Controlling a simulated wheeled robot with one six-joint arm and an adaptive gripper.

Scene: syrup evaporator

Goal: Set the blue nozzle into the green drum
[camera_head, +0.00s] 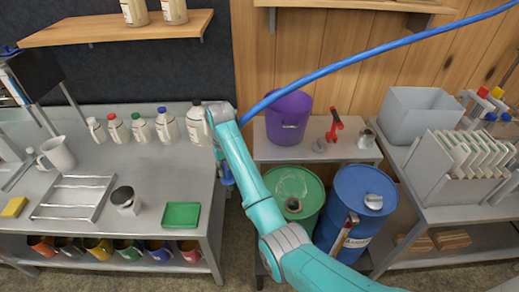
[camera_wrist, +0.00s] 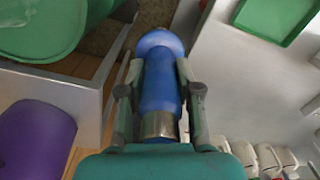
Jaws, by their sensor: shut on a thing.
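My gripper (camera_wrist: 158,90) is shut on the blue nozzle (camera_wrist: 160,62), with one finger on each side of its body. The nozzle has a rounded blue end and a metal collar. In the head view a bit of blue shows beside my arm (camera_head: 227,176), by the workbench's right edge; most of the gripper is hidden there. The green drum (camera_head: 298,182) stands on the floor level right of the arm, with a dark round opening in its top.
A blue drum (camera_head: 352,190) stands right of the green one. A purple bucket (camera_head: 289,115) and a red-handled tool (camera_head: 334,124) sit on the shelf behind. A blue hose (camera_head: 370,54) crosses above. A green tray (camera_head: 181,215) and several bottles are on the left bench.

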